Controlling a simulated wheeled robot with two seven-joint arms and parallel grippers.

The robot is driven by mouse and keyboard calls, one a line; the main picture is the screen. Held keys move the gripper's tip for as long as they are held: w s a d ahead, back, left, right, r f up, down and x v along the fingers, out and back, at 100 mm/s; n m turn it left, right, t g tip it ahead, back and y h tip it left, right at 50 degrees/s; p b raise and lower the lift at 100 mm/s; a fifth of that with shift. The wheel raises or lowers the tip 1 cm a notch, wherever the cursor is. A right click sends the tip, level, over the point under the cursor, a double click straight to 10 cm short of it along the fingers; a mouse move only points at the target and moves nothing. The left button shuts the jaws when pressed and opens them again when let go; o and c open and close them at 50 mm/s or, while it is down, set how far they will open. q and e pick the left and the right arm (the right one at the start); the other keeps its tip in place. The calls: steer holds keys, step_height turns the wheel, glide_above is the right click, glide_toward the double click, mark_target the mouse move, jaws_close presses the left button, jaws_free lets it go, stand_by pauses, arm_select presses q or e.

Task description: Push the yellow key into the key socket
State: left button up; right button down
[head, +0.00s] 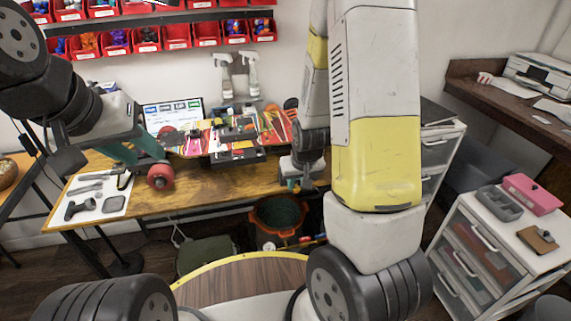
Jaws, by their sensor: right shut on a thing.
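My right gripper (296,184) is low over the right part of the wooden workbench (215,188), below my large white and yellow arm. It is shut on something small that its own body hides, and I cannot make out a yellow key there. The key socket cannot be picked out either. A dark device (237,156) lies at the middle of the bench, left of my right gripper. My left gripper (157,160) is over the left part of the bench, beside a round red thing (160,177). Its finger opening cannot be made out.
A white mat (98,198) with dark tools lies at the bench's left end. Colourful items and two spray bottles (250,72) stand at the back. Red bins (177,37) hang above. An orange bucket (279,216) is below the front edge. A drawer cabinet (492,255) stands right.

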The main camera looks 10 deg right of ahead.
steer(key=shift+r, duration=0.15)
steer(key=shift+r, duration=0.45)
stand_by(0.3)
